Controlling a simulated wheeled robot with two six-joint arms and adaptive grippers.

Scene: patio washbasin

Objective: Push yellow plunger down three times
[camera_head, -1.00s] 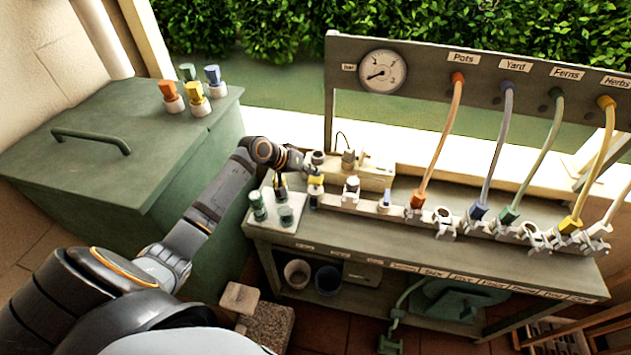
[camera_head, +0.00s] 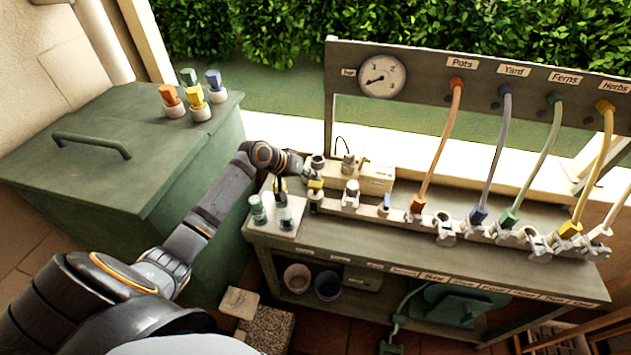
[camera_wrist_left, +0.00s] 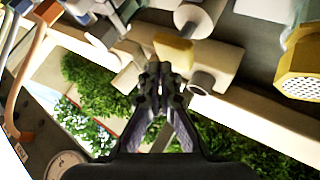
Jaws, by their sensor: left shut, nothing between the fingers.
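A small yellow block (camera_head: 315,184), which looks like the yellow plunger, stands at the left end of the pale pipe row on the bench. In the left wrist view a yellow block (camera_wrist_left: 173,50) shows just beyond my fingertips, beside white pipe parts. My left gripper (camera_head: 283,196) points down over the bench's left end, left of the yellow block in the head view. In the left wrist view its fingers (camera_wrist_left: 160,78) are shut together and empty. I cannot tell whether they touch anything. My right gripper is not in view.
A pale tray with green-capped pieces (camera_head: 258,210) lies by my left gripper. In the left wrist view a yellow perforated piece (camera_wrist_left: 300,78) is at the right. A green chest (camera_head: 90,170) stands left.

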